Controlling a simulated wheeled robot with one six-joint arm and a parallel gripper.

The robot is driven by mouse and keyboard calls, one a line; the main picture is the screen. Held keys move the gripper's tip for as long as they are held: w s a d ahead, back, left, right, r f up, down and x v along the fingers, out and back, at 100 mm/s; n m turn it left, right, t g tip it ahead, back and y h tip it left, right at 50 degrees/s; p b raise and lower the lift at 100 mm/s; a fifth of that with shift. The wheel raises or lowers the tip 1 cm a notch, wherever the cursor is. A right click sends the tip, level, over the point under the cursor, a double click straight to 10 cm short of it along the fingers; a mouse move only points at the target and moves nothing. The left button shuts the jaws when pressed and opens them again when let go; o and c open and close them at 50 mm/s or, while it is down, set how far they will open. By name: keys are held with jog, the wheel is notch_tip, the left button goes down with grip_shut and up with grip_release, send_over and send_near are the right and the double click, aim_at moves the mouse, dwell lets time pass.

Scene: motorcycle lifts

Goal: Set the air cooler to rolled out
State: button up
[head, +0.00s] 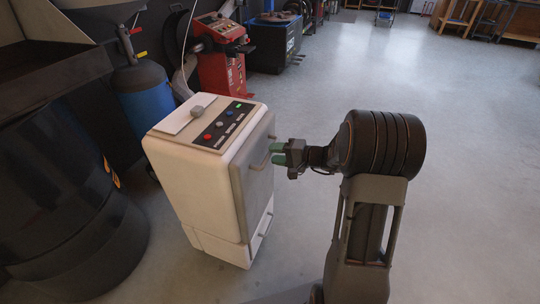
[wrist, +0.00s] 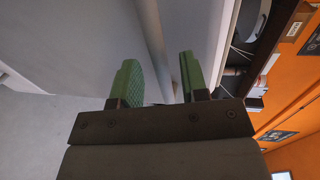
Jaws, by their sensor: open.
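The air cooler (head: 205,175) is a white upright cabinet on the floor, left of my gripper in the head view. Its top has a dark control panel (head: 228,126) with coloured buttons and a small grey knob. The grey front has an upper handle (head: 259,161) and a lower handle (head: 266,222). My gripper (head: 280,153) is open, with green fingers pointing at the front beside the upper handle. In the wrist view my gripper (wrist: 160,80) has a pale bar or edge running between its spread fingers. I cannot tell whether either finger touches anything.
A large black drum (head: 60,200) stands close on the cooler's left. A blue barrel (head: 145,95), a red machine (head: 222,65) and a blue-black cabinet (head: 275,45) stand behind. The grey floor (head: 465,150) to the right is clear.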

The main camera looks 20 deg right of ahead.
jog(key=shift+x, duration=1.2)
jog(key=shift+c, duration=0.5)
grip_shut()
